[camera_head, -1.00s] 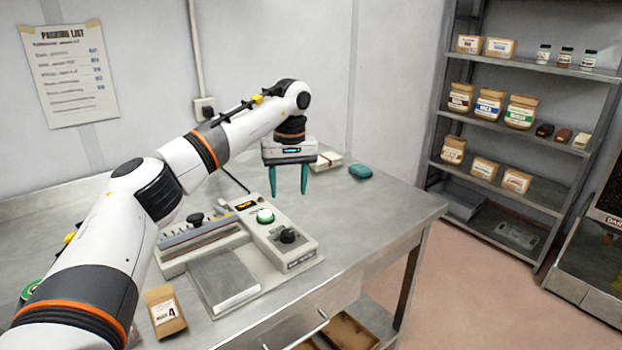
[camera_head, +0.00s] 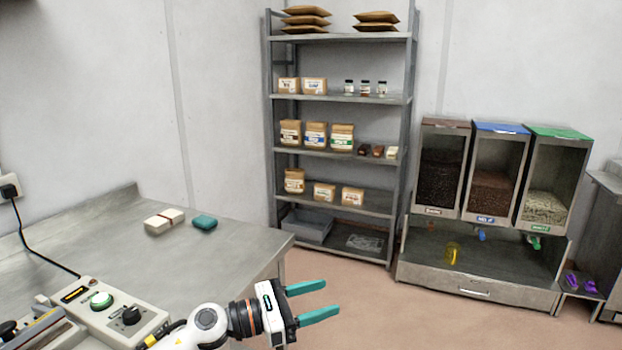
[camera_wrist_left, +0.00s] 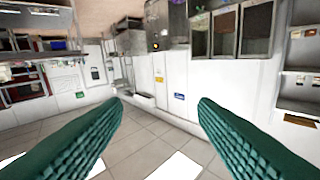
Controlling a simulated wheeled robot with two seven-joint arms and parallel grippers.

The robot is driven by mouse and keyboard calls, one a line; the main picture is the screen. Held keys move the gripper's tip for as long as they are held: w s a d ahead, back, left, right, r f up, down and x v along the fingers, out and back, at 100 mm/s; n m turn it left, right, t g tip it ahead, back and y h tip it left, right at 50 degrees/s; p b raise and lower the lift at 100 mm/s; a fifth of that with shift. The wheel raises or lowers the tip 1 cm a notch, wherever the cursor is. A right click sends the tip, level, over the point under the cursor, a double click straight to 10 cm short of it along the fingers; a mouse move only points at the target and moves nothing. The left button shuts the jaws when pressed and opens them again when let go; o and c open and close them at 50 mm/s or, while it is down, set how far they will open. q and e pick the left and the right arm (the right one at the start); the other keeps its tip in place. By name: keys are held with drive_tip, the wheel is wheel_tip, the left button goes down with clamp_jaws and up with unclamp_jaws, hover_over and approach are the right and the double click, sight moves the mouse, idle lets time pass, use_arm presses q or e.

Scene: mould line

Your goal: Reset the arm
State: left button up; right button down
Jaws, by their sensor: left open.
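My left gripper (camera_head: 318,301) is at the lower middle of the head view, past the table's right edge and above the floor. Its two teal fingers are spread apart with nothing between them. In the left wrist view both ribbed teal fingers (camera_wrist_left: 160,130) are wide apart, with floor and a far wall visible between them. My left arm comes in low from the bottom left, partly cut off by the frame. My right gripper is in neither view.
The steel table (camera_head: 110,240) holds a control box (camera_head: 110,315), white blocks (camera_head: 164,221) and a teal item (camera_head: 204,222). A stocked shelf rack (camera_head: 343,204) stands behind. Dispensers (camera_head: 490,180) stand at the right. The floor (camera_head: 370,300) around my gripper looks clear.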

use_arm(q)
drive_tip(key=s+a+f+m+t+y, duration=0.4)
drive_tip(key=a+f+m+y, duration=0.35)
drive_tip(key=m, duration=0.95)
drive_tip(key=s+a+f+m+t+y, duration=0.5)
drive_tip(key=a+m+y, duration=0.4)
drive_tip(key=m, duration=0.7)
drive_tip(key=s+a+f+n+g, duration=0.3)
drive_tip(key=s+f+n+g, duration=0.25)
drive_tip(key=s, duration=0.65)
drive_tip(key=s+a+f+n+g, duration=0.2)
drive_tip(key=s+f+n+g, duration=0.4)
drive_tip(key=s, duration=0.5)
wheel_tip(320, 180, down, 28)
drive_tip(key=s+r+m+g, duration=0.1)
drive_tip(key=s+m, duration=0.1)
drive_tip(key=s+a+f+g, duration=0.1)
drive_tip(key=s+a+f, duration=0.2)
drive_tip(key=s+f, duration=1.2)
drive_tip(key=shift+s+f+y, duration=0.2)
drive_tip(key=shift+s+y, duration=0.05)
drive_tip(key=shift+y, duration=0.2)
drive_tip(key=shift+g, duration=0.25)
drive_tip(key=shift+c, duration=0.4)
